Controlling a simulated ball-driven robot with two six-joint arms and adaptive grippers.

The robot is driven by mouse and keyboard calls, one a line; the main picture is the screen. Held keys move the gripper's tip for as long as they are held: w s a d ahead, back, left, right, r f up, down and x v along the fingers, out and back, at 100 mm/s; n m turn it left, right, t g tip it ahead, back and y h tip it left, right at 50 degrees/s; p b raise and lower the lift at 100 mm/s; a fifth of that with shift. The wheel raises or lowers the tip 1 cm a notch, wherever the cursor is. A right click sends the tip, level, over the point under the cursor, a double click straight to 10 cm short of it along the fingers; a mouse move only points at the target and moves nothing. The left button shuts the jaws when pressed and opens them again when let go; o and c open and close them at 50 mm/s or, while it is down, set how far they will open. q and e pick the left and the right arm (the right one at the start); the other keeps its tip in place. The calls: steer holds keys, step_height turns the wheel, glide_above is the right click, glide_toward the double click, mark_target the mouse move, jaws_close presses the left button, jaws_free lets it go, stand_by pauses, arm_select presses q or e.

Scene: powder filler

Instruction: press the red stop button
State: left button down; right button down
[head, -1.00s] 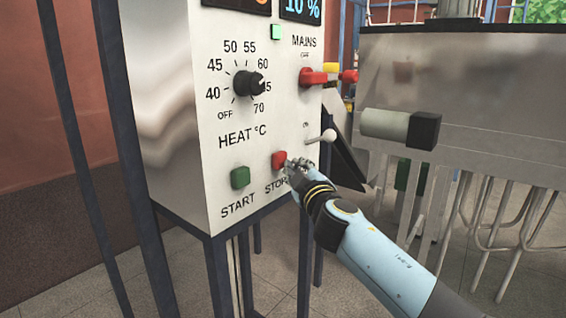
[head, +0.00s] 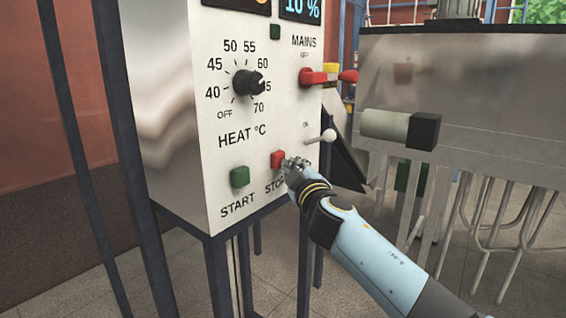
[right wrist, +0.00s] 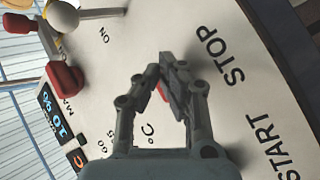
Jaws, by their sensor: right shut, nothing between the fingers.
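The red stop button (head: 277,159) is on the lower right of the pale control panel, above the STOP label. My right gripper (head: 287,163) is shut and empty, its fingertips at the button's right side and appearing to touch it. In the right wrist view the shut fingers (right wrist: 168,72) cover most of the button; only a sliver of red (right wrist: 163,92) shows between them. The exact contact is hidden. The square indicator lamp (head: 275,32) near the panel top is dark green. My left gripper is not in view.
The green start button (head: 239,177) is left of the stop button. Above are the black heat knob (head: 247,83), the red mains switch (head: 314,77) and a white-knobbed toggle (head: 328,135). A metal tank (head: 470,80) stands to the right.

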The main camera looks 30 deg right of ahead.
stand_by(0.4)
steer(key=shift+s+d, duration=0.3)
steer(key=shift+s, duration=0.55)
steer(key=s, duration=0.1)
steer(key=s+d, duration=0.1)
steer(key=s, duration=0.1)
steer(key=s+d, duration=0.1)
steer(key=shift+s, duration=0.3)
stand_by(0.5)
